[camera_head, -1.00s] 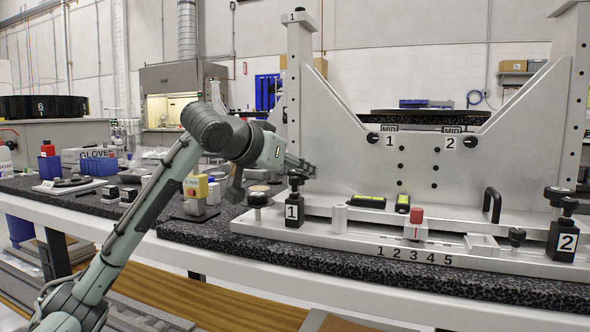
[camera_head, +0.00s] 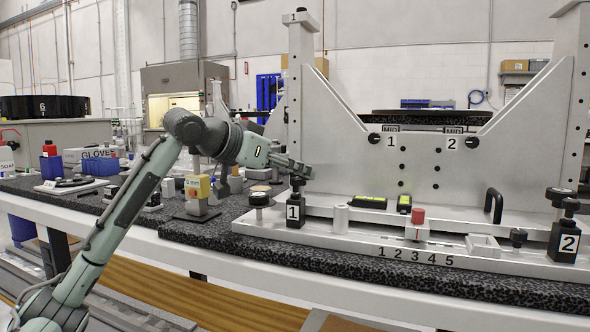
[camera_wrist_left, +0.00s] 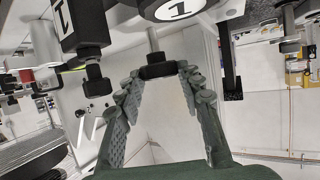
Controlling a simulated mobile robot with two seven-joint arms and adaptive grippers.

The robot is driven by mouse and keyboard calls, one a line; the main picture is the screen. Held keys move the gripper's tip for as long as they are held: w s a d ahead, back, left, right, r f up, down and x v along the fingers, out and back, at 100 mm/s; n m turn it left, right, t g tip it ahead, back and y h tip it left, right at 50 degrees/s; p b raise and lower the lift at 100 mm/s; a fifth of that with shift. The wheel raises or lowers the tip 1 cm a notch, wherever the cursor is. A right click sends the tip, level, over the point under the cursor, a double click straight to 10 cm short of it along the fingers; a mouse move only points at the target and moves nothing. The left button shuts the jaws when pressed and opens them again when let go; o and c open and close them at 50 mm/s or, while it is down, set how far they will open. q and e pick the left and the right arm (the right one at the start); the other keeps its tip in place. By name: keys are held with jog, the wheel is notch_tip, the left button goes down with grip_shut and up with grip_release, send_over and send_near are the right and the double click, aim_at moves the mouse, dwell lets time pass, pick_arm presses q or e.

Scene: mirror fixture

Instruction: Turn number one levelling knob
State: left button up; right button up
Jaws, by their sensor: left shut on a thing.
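My left gripper (camera_head: 304,171) reaches in from the left, at the black block marked 1 (camera_head: 293,212) on the fixture's left end. In the left wrist view its two ridged fingers (camera_wrist_left: 157,82) are shut on a black knob (camera_wrist_left: 157,71) with a silver shaft. The knob's sides at the fingertips are partly hidden. A round black knob with a white disc marked 1 (camera_wrist_left: 178,11) shows just beyond it at the top of that view. In the head view a round knob with a white top (camera_head: 259,199) stands left of the block. My right gripper is not in view.
The grey fixture's upright plate (camera_head: 420,180) rises behind the block. A black block marked 2 (camera_head: 565,240) is at the right end. A yellow-topped device (camera_head: 197,188) stands left.

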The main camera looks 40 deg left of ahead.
pick_arm(q)
jog(key=o, duration=1.1)
jog(key=shift+o, duration=0.3)
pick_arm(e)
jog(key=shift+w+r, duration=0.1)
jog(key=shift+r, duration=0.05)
pick_arm(q)
jog(key=shift+s, duration=0.1)
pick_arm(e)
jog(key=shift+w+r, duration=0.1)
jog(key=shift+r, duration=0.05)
pick_arm(q)
jog(key=v, duration=1.2)
